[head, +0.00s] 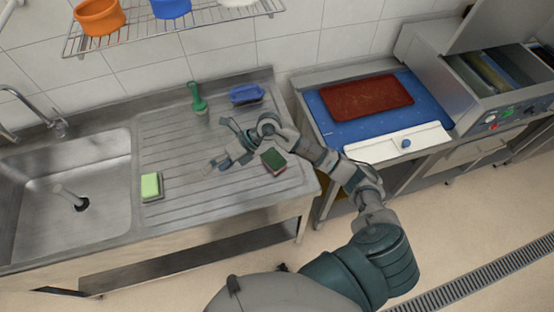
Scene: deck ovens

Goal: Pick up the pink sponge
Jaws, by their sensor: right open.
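A sponge with a dark green top and a pinkish-red side (273,161) lies on the ribbed steel drainboard, just beside my right wrist. It is the only sponge showing any pink. My right gripper (217,147) is open above the drainboard, to the left of that sponge, its fingers pointing left and away from it. A small blue item (224,164) shows by the lower finger, partly hidden, and I cannot tell whether they touch. My left gripper is out of view.
A light green sponge (151,186) lies near the sink basin (70,190). A green brush (197,98) and a blue brush (246,94) are at the back of the drainboard. A brown tray (367,98) sits on a blue surface to the right. A wire shelf hangs above.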

